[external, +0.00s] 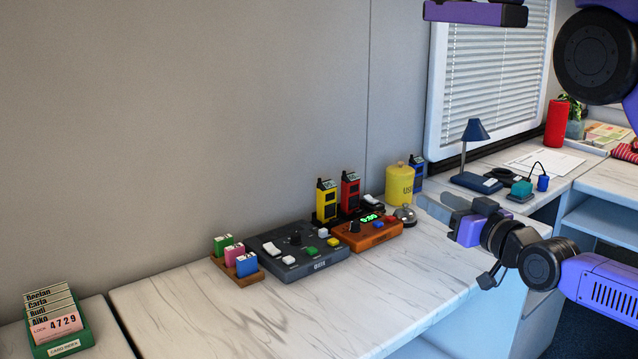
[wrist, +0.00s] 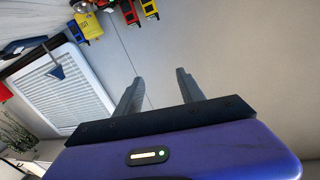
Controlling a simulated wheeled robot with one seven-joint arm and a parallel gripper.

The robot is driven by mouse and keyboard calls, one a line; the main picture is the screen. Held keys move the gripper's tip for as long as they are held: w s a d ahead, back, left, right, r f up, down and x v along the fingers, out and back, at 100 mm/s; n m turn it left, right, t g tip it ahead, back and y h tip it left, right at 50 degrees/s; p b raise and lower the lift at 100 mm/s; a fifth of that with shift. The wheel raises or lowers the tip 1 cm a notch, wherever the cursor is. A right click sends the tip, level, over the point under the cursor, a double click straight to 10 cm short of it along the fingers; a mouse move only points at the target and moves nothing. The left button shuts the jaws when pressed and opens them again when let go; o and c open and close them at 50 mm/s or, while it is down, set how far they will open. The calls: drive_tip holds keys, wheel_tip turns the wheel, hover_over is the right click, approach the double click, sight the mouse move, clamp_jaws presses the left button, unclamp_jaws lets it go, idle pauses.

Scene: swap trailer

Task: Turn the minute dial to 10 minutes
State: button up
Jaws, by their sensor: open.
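An orange timer box (external: 367,236) with a green lit display (external: 369,217) stands on the marble counter. A small black dial (external: 354,226) sits on its top left; its exact setting is too small to read. A dark grey box (external: 300,262) to its left also carries a black dial (external: 294,238), and I cannot tell for certain which is the minute dial. My gripper (external: 434,204) is to the right of the orange box, apart from it. In the wrist view my gripper (wrist: 158,86) is open and empty; the orange box is not clearly visible there.
A bell (external: 405,215) and yellow canister (external: 400,186) stand between the orange box and my gripper. Yellow (external: 326,201) and red (external: 350,193) radios stand behind the boxes. A rack of colored cards (external: 237,262) is at the left. The counter's front (external: 330,310) is clear.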

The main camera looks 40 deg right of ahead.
drive_tip(key=w+d+r+n+y+b, duration=0.1)
drive_tip(key=w+d, duration=0.1)
drive_tip(key=w, duration=1)
drive_tip(key=w+d+r+n+g+y+b, duration=0.1)
drive_tip(key=w+d+y, duration=0.1)
drive_tip(key=w, duration=0.9)
drive_tip(key=w+d+r+n+y+b, duration=0.1)
drive_tip(key=w+d+n, duration=0.15)
drive_tip(key=w, duration=0.95)
drive_tip(key=n+g+y+b, duration=0.1)
drive_tip(key=n+g+y, duration=0.1)
drive_tip(key=n+g, duration=0.9)
approach(356, 221)
drive_tip(key=w+m+g, duration=0.2)
drive_tip(key=m+g, duration=0.1)
drive_tip(key=x, duration=0.8)
drive_tip(key=shift+w+a+r, duration=0.1)
drive_tip(key=shift+w+r, duration=0.05)
drive_tip(key=shift+w, duration=0.05)
clamp_jaws()
